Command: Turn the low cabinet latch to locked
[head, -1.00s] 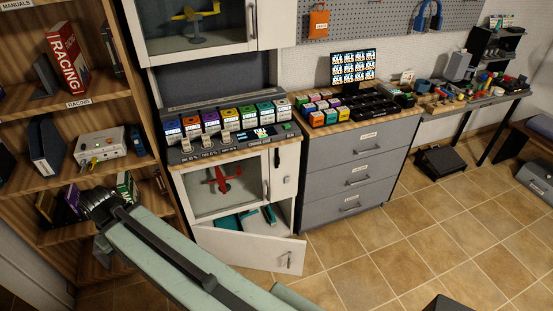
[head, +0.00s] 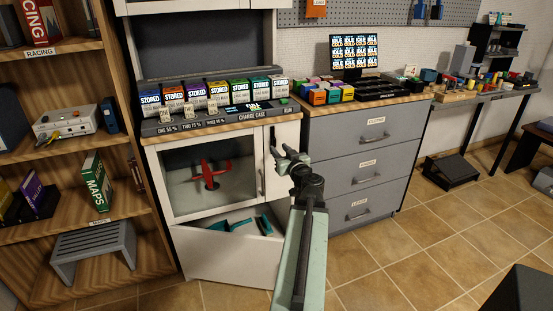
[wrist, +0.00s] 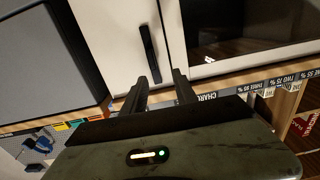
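The low white cabinet (head: 185,222) has a glass door with a red model plane behind it and a narrow white panel to its right. In the head view my gripper (head: 291,160) is in front of that panel, hiding much of it, and I cannot make out a latch there. The wrist view is upside down. It shows a dark upright bar (wrist: 148,55) on the white panel, perhaps the latch; its setting is unclear. My gripper (wrist: 160,78) is open and empty, its fingertips apart from the bar in the picture.
Grey drawers (head: 360,165) stand to the right.

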